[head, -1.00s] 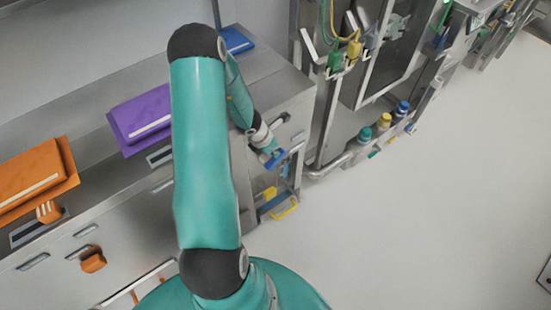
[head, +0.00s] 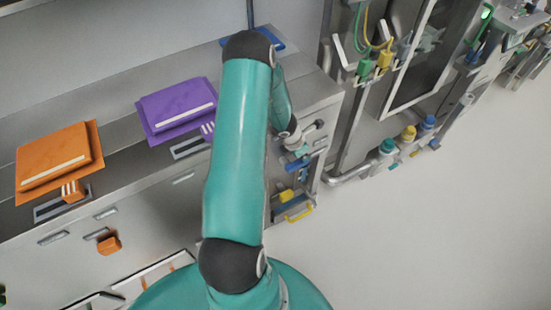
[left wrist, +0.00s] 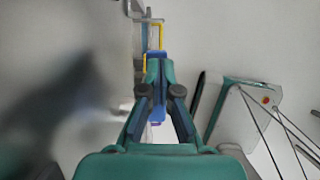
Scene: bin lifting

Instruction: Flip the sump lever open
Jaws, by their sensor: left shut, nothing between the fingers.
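No part is clearly marked as the sump lever. A yellow lever-like handle (head: 300,213) sticks out low at the right end of the steel counter, below a yellow block (head: 286,195). A thin yellow frame (left wrist: 147,36) shows beyond the fingers in the left wrist view. My left gripper (head: 297,160) is beside the counter's end, above the yellow parts. In the left wrist view its teal fingers (left wrist: 156,76) are shut with nothing between them. Blue shows around the fingertips; I cannot tell whether it touches them. My right gripper is not in view.
The counter (head: 150,205) carries an orange folder-like item (head: 55,155) and a purple one (head: 177,105). A pipe (head: 350,177) and a rack with coloured caps (head: 408,133) stand to the right. The floor (head: 430,240) at right is clear.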

